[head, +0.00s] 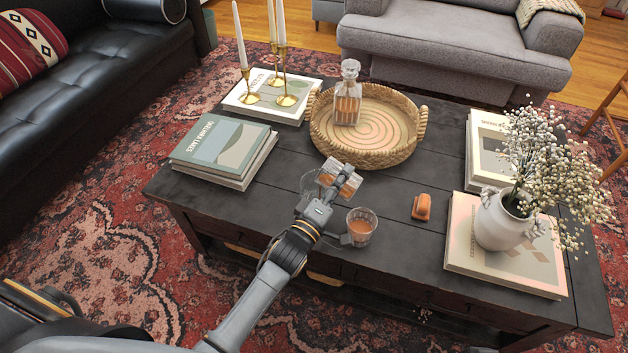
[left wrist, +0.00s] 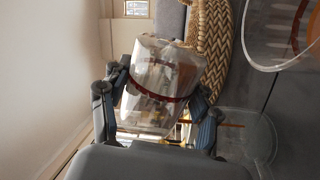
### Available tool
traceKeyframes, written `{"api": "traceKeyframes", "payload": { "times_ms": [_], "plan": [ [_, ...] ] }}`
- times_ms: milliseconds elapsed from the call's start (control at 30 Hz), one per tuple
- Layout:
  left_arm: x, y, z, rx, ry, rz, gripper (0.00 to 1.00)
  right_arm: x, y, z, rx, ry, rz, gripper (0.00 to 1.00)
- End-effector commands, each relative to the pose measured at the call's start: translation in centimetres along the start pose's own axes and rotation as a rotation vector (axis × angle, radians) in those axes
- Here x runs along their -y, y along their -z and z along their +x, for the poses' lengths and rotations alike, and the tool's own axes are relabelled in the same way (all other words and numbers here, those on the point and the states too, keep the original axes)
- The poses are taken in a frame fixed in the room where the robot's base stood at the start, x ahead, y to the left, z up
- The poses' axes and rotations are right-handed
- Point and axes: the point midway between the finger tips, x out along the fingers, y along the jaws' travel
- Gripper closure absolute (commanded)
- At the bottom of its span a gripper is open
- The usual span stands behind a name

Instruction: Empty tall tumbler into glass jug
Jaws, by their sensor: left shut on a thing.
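My left gripper (head: 331,190) is shut on a clear glass tumbler (head: 342,176), held tilted above the table. The tumbler shows brownish tones and fills the middle of the left wrist view (left wrist: 158,85), between the two fingers (left wrist: 158,100). A dark red line crosses it; how much liquid it holds is unclear. A clear, empty-looking glass vessel (head: 309,184), likely the glass jug, stands just left of the gripper, partly hidden by it. It also shows low right in the left wrist view (left wrist: 262,140). My right gripper is not in view.
A glass of amber drink (head: 361,226) stands close right of the gripper. Behind is a woven tray (head: 400,150) with a decanter (head: 348,95).

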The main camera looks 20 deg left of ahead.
Motion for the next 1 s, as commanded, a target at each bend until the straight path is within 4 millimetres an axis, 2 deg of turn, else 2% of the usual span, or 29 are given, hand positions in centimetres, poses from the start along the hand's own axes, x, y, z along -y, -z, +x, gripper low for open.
{"api": "traceKeyframes", "payload": {
  "times_ms": [433, 1000],
  "plan": [
    [-0.3, 0.5, 0.1, -0.006, -0.003, -0.040, 0.80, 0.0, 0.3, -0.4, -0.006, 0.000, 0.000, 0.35],
    [-0.6, 1.1, 0.1, -0.014, -0.003, -0.109, 0.80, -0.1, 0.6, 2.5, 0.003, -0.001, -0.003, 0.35]
  ]
}}
